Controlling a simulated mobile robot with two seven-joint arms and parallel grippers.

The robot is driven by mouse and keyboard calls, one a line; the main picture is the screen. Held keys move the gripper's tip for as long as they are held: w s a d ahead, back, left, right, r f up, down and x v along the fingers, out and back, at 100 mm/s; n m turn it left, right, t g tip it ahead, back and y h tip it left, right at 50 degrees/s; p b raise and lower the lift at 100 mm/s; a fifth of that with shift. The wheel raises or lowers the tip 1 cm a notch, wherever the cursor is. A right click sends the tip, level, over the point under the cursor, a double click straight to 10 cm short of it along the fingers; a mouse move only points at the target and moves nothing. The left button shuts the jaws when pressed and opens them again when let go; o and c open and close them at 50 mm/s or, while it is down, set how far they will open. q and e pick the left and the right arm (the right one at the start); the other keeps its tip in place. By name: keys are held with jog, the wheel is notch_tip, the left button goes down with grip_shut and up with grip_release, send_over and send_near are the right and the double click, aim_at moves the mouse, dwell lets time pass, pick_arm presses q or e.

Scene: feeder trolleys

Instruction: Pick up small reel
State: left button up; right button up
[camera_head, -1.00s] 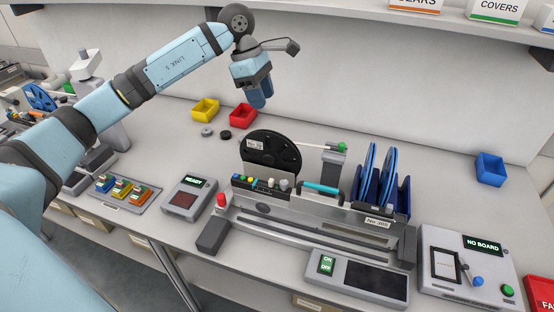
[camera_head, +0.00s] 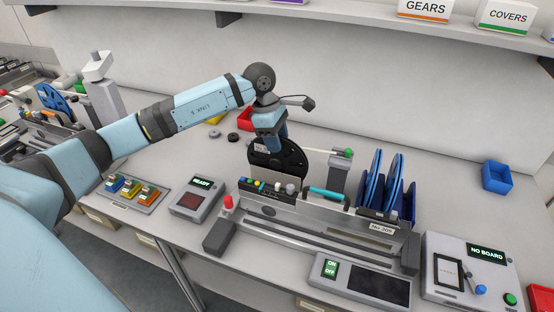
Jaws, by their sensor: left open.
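A black reel (camera_head: 290,163) stands upright behind the feeder's button strip, with a pale label near its upper left. Blue reels (camera_head: 371,180) stand upright in a blue rack to its right. I cannot tell by name which is the small reel. My left gripper (camera_head: 275,145) points down at the black reel's top and hides part of it. It is open, and whether it touches the reel is unclear. My right gripper is out of view.
The metal feeder (camera_head: 300,231) fills the middle of the bench. A post with a green tip (camera_head: 348,153) stands right of the black reel. A red bin (camera_head: 246,117) and small discs (camera_head: 233,137) lie behind left. A blue bin (camera_head: 497,177) stands at the right, with clear bench around it.

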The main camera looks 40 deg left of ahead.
pick_arm(q)
jog(key=shift+x, duration=0.9)
grip_shut()
jog(key=shift+r, duration=0.1)
